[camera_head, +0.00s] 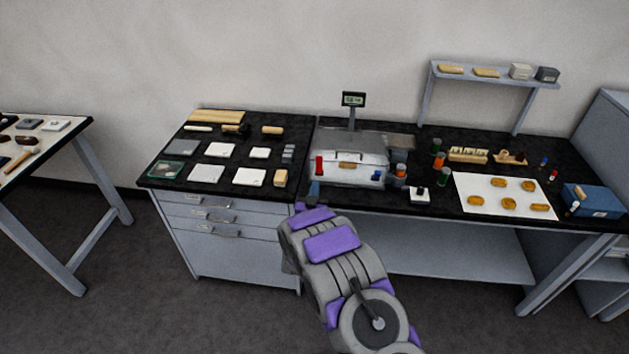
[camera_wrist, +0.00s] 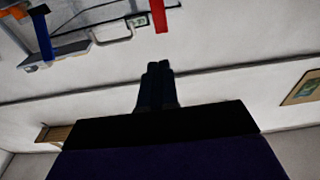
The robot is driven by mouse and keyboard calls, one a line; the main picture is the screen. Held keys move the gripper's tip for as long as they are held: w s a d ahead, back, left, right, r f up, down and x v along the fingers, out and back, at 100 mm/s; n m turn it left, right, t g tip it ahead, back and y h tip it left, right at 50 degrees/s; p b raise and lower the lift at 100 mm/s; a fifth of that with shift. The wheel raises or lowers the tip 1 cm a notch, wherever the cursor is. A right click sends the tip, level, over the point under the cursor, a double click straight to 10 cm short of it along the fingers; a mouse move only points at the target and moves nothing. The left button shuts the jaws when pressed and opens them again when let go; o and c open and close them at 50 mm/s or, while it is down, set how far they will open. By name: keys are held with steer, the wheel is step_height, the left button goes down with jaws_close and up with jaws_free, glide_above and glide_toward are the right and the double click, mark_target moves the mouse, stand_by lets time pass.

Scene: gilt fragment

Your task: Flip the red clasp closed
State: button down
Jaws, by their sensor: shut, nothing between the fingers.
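The red clasp (camera_head: 319,165) stands upright at the left front of a pale case (camera_head: 345,172) on the black bench. In the wrist view the red clasp (camera_wrist: 159,14) is a red bar at the top edge, partly cut off by the frame. My gripper (camera_head: 314,190) is just in front of and below the red clasp in the head view, and no contact can be made out. In the wrist view my gripper (camera_wrist: 158,70) has its dark fingers together and empty, apart from the red bar. A blue clasp (camera_wrist: 41,36) shows at upper left there.
The case has a handle (camera_wrist: 118,33) between the clasps. Orange and green jars (camera_head: 399,171) stand close to its right. Tiles and blocks lie on the left bench (camera_head: 225,164). A white mat (camera_head: 480,205) with gilt pieces lies further right.

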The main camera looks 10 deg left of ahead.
steer(key=s, duration=0.1)
steer(key=s+a, duration=0.1)
steer(key=s, duration=0.1)
steer(key=shift+f, duration=0.2)
steer(key=shift+d, duration=0.35)
steer(key=shift+r, duration=0.1)
